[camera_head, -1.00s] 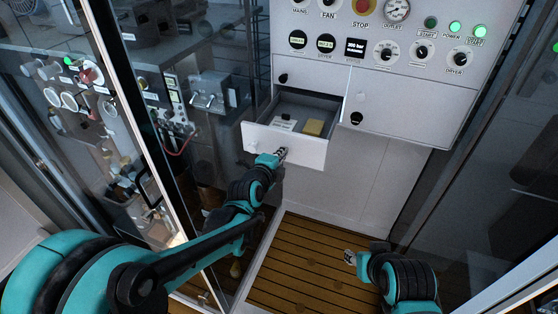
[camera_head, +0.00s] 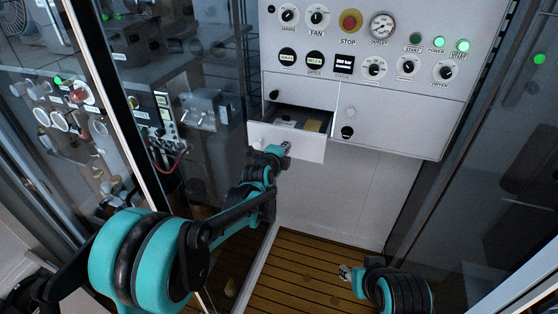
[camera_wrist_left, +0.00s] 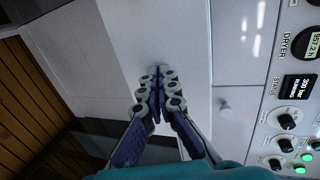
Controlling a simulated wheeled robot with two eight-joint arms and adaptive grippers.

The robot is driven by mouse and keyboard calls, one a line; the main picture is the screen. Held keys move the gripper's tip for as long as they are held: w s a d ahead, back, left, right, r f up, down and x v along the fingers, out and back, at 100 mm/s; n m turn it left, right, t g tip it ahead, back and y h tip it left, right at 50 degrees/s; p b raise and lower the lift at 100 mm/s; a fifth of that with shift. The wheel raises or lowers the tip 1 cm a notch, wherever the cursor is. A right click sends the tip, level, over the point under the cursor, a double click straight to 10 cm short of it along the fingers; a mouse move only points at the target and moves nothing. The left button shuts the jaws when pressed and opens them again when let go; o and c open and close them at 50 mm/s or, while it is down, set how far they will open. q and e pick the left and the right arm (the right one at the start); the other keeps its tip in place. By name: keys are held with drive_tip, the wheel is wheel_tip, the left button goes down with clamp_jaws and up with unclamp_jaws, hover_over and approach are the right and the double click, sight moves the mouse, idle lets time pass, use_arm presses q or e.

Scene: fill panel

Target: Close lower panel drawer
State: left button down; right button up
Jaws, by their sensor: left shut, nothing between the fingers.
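The lower panel drawer (camera_head: 288,141) is a white-fronted drawer below the control panel. It is partly pulled out, and its grey inside (camera_head: 305,119) shows a pale item and a yellow block. My left gripper (camera_head: 287,147) is shut and empty, with its tips at the drawer's front face. Whether the tips touch it I cannot tell. In the left wrist view the shut fingers (camera_wrist_left: 158,88) point at a white surface. My right gripper (camera_head: 345,271) is low at the right over the slatted floor, too small to read its fingers.
The control panel (camera_head: 350,50) with knobs, a red stop button and a gauge is above the drawer. A closed white compartment door (camera_head: 390,120) is to its right. Glass panes and frames stand on both sides.

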use_arm(q)
drive_tip(key=p, duration=0.2)
approach(299, 122)
drive_tip(key=w+d, duration=0.1)
drive_tip(key=w+d+r, duration=0.1)
drive_tip(key=shift+w+d, duration=0.3)
drive_tip(key=shift+w, duration=0.05)
